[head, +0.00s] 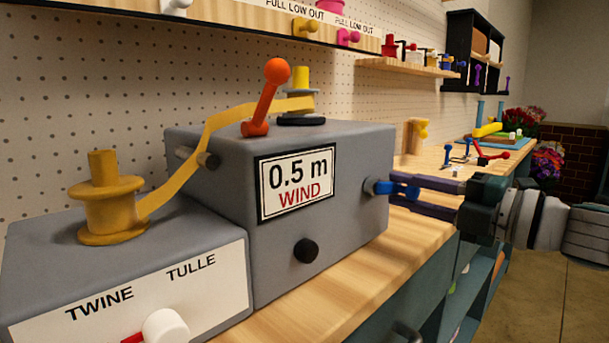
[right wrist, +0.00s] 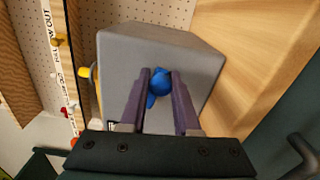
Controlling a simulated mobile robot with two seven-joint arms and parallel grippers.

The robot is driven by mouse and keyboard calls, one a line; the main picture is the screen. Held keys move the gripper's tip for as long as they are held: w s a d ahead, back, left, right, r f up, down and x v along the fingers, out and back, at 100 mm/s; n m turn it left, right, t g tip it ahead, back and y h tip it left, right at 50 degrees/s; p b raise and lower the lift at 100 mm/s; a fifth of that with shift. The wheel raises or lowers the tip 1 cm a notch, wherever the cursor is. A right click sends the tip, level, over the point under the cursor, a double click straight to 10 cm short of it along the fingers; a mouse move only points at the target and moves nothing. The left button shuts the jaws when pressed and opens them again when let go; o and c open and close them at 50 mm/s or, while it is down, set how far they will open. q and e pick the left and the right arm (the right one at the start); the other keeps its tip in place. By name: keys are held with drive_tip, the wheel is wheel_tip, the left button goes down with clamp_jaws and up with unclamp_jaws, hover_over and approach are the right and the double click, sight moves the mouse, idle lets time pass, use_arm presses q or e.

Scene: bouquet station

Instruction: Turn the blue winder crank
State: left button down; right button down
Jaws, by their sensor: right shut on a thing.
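The winder is a grey box (head: 345,145) with a panel (head: 297,184) reading "0.5 m WIND". Its blue crank (head: 384,188) sticks out of the right side; it also shows in the right wrist view (right wrist: 160,82), with a short part hanging below a round knob. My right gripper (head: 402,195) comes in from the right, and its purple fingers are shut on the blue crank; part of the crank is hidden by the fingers. A yellow ribbon (head: 185,165) runs from a spool (head: 108,205) at left up to a yellow spool (head: 301,82) on the winder. My left gripper is not in view.
An orange-red lever (head: 266,98) stands on top of the winder. A lower grey box (head: 60,270) labelled "TWINE" and "TULLE" stands at left with a white knob (head: 166,326). A pegboard with shelves is behind. Bare wooden bench (head: 345,280) lies in front of the winder.

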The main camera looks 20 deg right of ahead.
drive_tip(key=shift+s+a+f+m, duration=0.15)
drive_tip(key=shift+f+m, duration=0.45)
drive_tip(key=shift+m, duration=0.5)
drive_tip(key=c, duration=0.7)
unclamp_jaws()
drive_tip(key=shift+o, duration=0.2)
drive_tip(key=shift+r, duration=0.1)
drive_tip(key=shift+s+p, duration=0.2)
drive_tip(key=shift+p, duration=0.1)
drive_tip(key=p+v, duration=0.1)
drive_tip(key=v, duration=0.8)
drive_tip(key=shift+s, duration=0.2)
